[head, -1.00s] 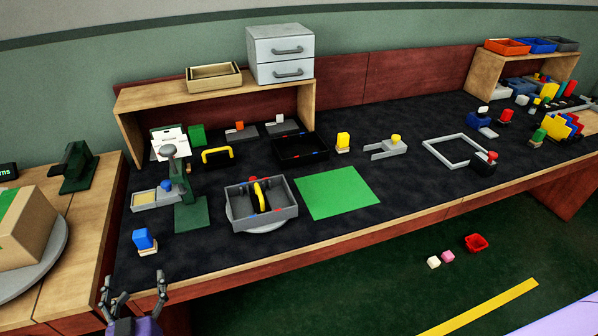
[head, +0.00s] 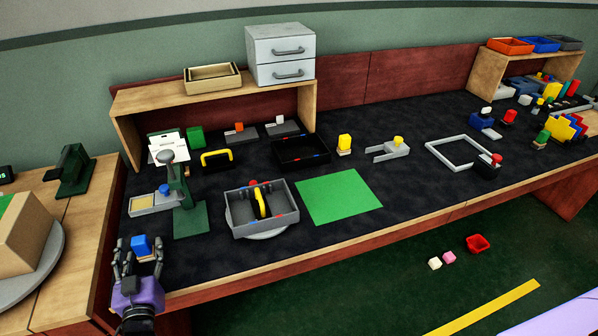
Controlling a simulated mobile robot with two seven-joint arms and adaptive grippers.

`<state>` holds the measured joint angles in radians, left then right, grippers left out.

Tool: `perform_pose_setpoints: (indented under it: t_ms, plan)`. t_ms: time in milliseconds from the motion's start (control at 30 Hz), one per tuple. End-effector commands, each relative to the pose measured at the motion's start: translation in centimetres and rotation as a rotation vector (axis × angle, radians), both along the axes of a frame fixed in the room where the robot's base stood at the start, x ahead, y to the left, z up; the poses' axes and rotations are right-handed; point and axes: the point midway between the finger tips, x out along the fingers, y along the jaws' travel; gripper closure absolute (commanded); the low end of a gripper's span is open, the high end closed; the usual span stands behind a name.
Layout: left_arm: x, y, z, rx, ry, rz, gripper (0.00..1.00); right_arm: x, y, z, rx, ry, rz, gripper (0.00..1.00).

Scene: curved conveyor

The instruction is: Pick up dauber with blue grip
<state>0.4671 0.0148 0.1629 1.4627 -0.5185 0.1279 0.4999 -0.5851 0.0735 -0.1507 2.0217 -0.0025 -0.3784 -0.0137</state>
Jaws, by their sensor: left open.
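The dauber with the blue grip (head: 141,243) stands upright at the front left corner of the dark work mat. Its pale base is mostly hidden behind my left gripper. My left gripper (head: 138,250) is open, with its fingers pointing away from me and spread on either side of the blue grip in the picture. I cannot tell whether the fingers touch the dauber or are only in front of it. My right gripper is not in view.
A green press (head: 188,215) and a grey tray (head: 143,205) stand behind the dauber. A grey divided box (head: 265,222) with a yellow handle is to the right. A similar dauber with a yellow grip (head: 344,143) stands farther back. The green sheet (head: 340,196) is bare.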

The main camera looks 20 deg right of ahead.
Motion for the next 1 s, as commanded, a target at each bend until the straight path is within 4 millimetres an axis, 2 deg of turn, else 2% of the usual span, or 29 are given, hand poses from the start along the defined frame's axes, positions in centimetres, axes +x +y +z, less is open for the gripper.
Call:
perform_pose_setpoints:
  t_ms: [100,467,767,867,1000]
  plan:
    - [0.0,0.0,0.0,0.000,0.000,0.000,0.47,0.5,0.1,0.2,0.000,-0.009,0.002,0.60]
    - [0.0,0.0,0.0,0.000,0.000,0.000,0.94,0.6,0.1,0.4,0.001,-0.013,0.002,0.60]
    - [0.0,0.0,0.3,0.001,-0.001,0.000,0.95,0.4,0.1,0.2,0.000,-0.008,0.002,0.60]
    - [0.0,0.1,0.9,0.001,-0.003,0.000,0.95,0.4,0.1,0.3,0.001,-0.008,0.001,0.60]
    - [0.0,0.1,2.9,0.003,-0.006,-0.001,0.95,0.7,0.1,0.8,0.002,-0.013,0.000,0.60]
